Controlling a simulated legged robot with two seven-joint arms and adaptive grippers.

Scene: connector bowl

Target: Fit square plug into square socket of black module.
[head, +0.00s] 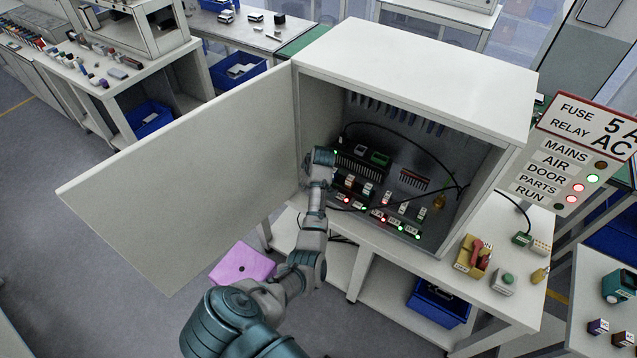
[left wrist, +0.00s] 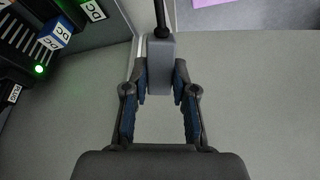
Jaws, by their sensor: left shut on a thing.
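My left gripper (head: 318,160) reaches into the open white cabinet at its left side. In the left wrist view, the left gripper (left wrist: 160,82) is shut on a grey block-shaped plug (left wrist: 160,58) with a black cable leaving its far end. In the head view the plug is hidden by the gripper and arm. A black slotted module (head: 358,168) stands inside the cabinet, just right of the gripper; what looks like it also shows in the left wrist view (left wrist: 18,42), apart from the plug. I cannot make out its square socket. The right gripper is not in view.
The cabinet door (head: 190,175) stands wide open to the left. Lit small modules (head: 385,215) line the cabinet's lower front, and a black cable (head: 405,138) arcs across inside. A label board (head: 580,150) stands at the right. A pink box (head: 242,265) lies below.

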